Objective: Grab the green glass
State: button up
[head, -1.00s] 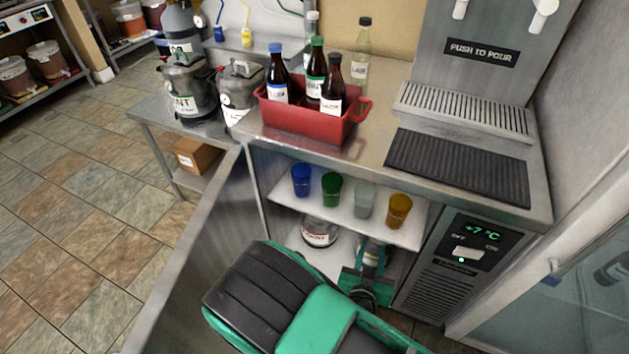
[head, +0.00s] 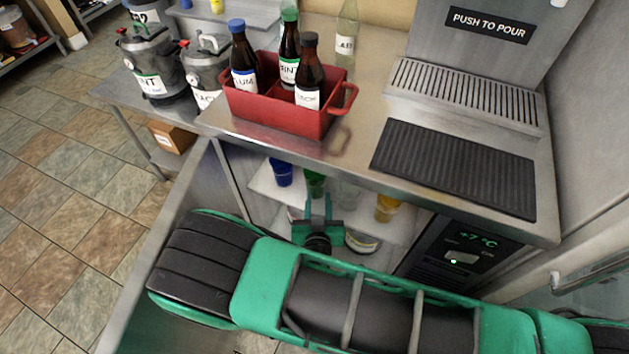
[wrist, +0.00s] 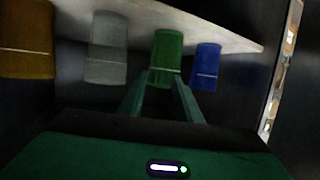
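The green glass (head: 315,181) stands on the white shelf (head: 262,180) under the counter, between a blue glass (head: 281,172) and a clear glass (head: 349,194). An amber glass (head: 388,207) is at the right of the row. My gripper (head: 318,198) is just in front of the green glass. In the wrist view the row shows reversed, and the green glass (wrist: 166,55) is straight ahead at the fingertips (wrist: 162,78). The two fingers are apart, with nothing visibly clamped. Whether they touch the glass, I cannot tell.
The counter edge (head: 380,196) overhangs the shelf. A red crate (head: 285,112) with several bottles stands on the counter above. A cooler panel (head: 465,250) is right of the shelf, and a metal side panel (head: 190,190) is at the left. A labelled vessel (head: 362,241) is below the shelf.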

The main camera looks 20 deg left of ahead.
jog(key=shift+o, duration=0.4)
jog(key=shift+s+a, duration=0.15)
jog(key=shift+a, duration=0.05)
jog(key=o, duration=1)
jog(key=shift+a, duration=0.15)
jog(key=shift+f+x, duration=0.2)
jog(key=shift+x, duration=5.1)
